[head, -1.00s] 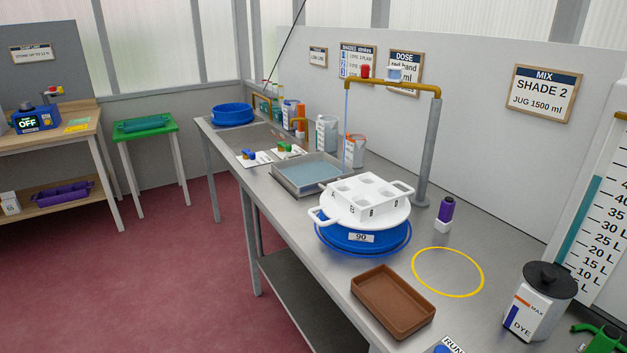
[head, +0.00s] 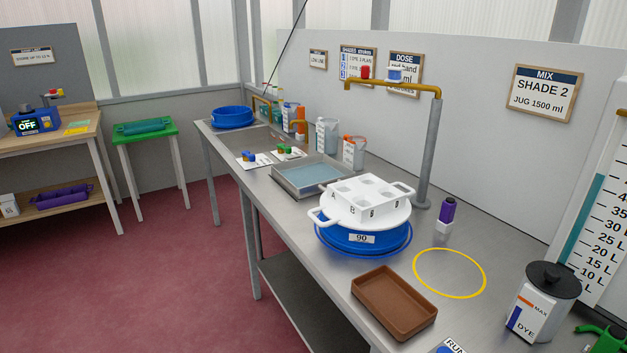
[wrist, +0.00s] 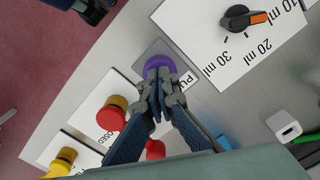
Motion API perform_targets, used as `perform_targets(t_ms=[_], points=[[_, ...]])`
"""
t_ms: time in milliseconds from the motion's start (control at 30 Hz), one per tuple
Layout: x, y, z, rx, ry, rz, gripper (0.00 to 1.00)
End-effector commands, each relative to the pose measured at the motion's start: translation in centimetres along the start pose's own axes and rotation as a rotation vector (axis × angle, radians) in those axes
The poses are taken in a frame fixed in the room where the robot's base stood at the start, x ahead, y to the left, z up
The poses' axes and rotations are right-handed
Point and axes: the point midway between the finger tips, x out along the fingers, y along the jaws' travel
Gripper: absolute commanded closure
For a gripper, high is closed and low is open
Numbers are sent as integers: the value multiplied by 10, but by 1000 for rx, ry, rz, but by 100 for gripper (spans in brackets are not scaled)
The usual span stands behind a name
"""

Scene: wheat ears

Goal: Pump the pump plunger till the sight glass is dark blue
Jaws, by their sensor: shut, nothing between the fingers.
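The purple round knob of the pump plunger (wrist: 157,66) is in the upper middle of the wrist view, beside a partly covered label starting "PU". My gripper (wrist: 158,76) is shut and empty, with its fingertips right at the near side of the knob and overlapping it in the picture. I cannot tell whether they touch or press it. My gripper is not in the head view. I cannot make out a sight glass in either view, so its colour does not show.
In the wrist view, a dial with an orange pointer (wrist: 241,18) sits on a white ml plate, and red knobs (wrist: 112,114) stand to the lower left. In the head view, the dye jug (head: 542,298), brown tray (head: 395,302) and blue basin (head: 362,243) crowd the bench.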

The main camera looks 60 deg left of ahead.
Motion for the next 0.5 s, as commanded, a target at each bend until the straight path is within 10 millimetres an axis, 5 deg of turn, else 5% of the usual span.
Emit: perform_targets(t_ms=[500], points=[[-32,0,1,0,-2,1,100]])
